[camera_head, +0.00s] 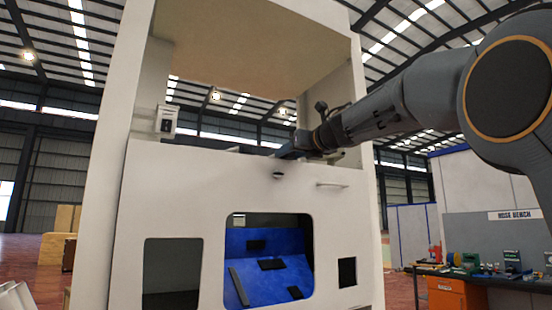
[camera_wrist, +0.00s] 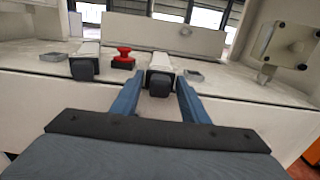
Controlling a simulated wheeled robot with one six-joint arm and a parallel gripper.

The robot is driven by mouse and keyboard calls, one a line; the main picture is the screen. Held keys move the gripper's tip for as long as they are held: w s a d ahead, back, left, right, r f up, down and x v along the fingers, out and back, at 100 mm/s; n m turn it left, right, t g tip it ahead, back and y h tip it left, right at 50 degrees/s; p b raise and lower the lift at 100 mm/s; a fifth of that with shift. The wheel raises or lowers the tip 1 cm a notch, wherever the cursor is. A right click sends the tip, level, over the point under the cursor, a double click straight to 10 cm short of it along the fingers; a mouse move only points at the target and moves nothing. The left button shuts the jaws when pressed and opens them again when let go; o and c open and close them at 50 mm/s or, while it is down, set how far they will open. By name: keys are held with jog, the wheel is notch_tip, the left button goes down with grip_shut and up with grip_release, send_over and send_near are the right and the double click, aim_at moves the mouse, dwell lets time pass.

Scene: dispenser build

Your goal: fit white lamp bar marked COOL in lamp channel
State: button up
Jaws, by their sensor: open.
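My gripper (camera_wrist: 159,84) is open, with its two blue fingers on either side of the dark end of a pale bar (camera_wrist: 160,62) on the white ledge. A second pale bar with a dark end (camera_wrist: 84,66) lies to its left. I cannot read a COOL mark on either bar, so I cannot tell which is the lamp bar. In the head view my gripper (camera_head: 287,153) is at the ledge above the machine's front panel; the bars are not clear there. I cannot make out the lamp channel.
A red knob-like part (camera_wrist: 123,58) sits between the bars. Small metal trays (camera_wrist: 53,57) lie on the ledge. A pale upright panel (camera_wrist: 165,35) stands behind. The white cabinet (camera_head: 230,175) has an opening with a blue interior (camera_head: 268,265). A bench (camera_head: 470,275) is at right.

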jog(key=c, duration=0.9)
jog(key=shift+r+p, duration=1.55)
jog(key=shift+p, duration=0.1)
jog(key=shift+c, duration=0.2)
jog(key=b+v, duration=0.2)
jog(key=v, duration=0.4)
jog(key=shift+w, duration=0.1)
jog(key=shift+p+x, duration=0.95)
jog(key=shift+x, duration=1.85)
